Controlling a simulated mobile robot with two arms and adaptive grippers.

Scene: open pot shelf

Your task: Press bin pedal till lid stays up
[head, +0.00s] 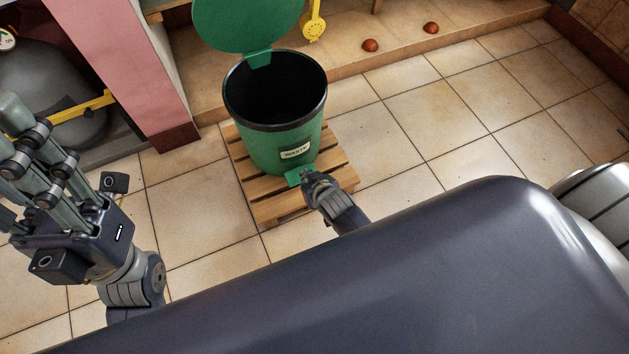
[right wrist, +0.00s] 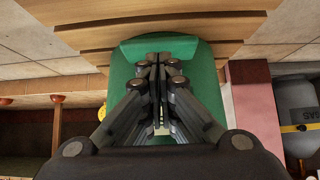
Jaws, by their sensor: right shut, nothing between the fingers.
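The green waste bin (head: 278,146) stands upright on a wooden pallet (head: 253,190), with its dark inside showing. Its green lid (head: 245,22) is raised, tilted back at the hinge. The green pedal (head: 295,178) juts from the bin's front base, below the label. My right gripper (head: 309,178) is shut and empty, with its fingertips at the pedal. In the right wrist view, the closed fingertips (right wrist: 158,58) overlap the green pedal (right wrist: 135,47); I cannot tell how hard they touch. My left gripper (head: 12,150) is at the left, away from the bin, its fingertips partly cut off.
A pink pillar (head: 130,65) and a grey gas bottle (head: 65,85) stand at the left. Two reddish round objects (head: 370,45) (head: 431,28) and a yellow utensil (head: 314,22) are behind the bin. Tiled floor (head: 440,120) to the right is clear.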

